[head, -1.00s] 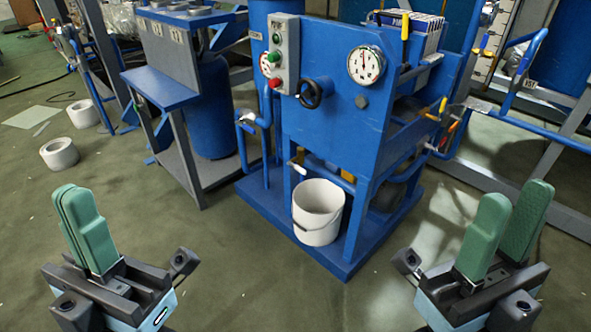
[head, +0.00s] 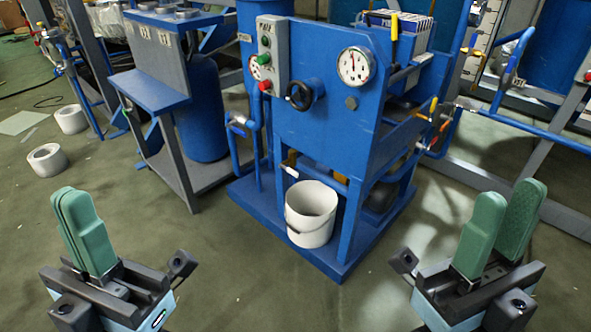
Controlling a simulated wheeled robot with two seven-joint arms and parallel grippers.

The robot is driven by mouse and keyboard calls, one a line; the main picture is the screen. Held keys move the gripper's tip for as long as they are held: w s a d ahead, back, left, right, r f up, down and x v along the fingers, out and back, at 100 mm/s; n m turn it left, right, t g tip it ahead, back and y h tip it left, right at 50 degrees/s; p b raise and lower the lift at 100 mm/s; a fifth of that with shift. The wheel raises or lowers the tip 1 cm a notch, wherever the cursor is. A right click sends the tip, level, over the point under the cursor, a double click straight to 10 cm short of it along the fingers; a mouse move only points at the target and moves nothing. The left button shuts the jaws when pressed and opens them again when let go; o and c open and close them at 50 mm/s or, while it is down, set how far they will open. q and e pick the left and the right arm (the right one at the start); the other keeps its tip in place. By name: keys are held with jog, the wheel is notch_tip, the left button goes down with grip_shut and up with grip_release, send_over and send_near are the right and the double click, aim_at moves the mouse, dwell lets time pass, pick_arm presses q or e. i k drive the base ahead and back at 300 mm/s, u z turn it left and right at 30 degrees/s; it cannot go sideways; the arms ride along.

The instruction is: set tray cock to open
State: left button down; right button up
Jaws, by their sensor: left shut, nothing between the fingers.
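A blue machine (head: 322,120) stands ahead of me with several small cocks. One with a pale lever (head: 291,171) sits low on its front, just above a white bucket (head: 311,213). My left gripper (head: 80,215) is shut and empty at the lower left. My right gripper (head: 506,225) is open and empty at the lower right. Both are well short of the machine.
A blue-topped stand (head: 148,88) is left of the machine, and two white rings (head: 47,160) lie on the floor farther left. Blue pipes and a grey frame (head: 510,195) run along the right. The green floor (head: 225,265) in front is clear.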

aim_at(294, 172)
jog(key=z, duration=0.2)
jog(key=i, duration=1.1)
jog(key=u, duration=0.55)
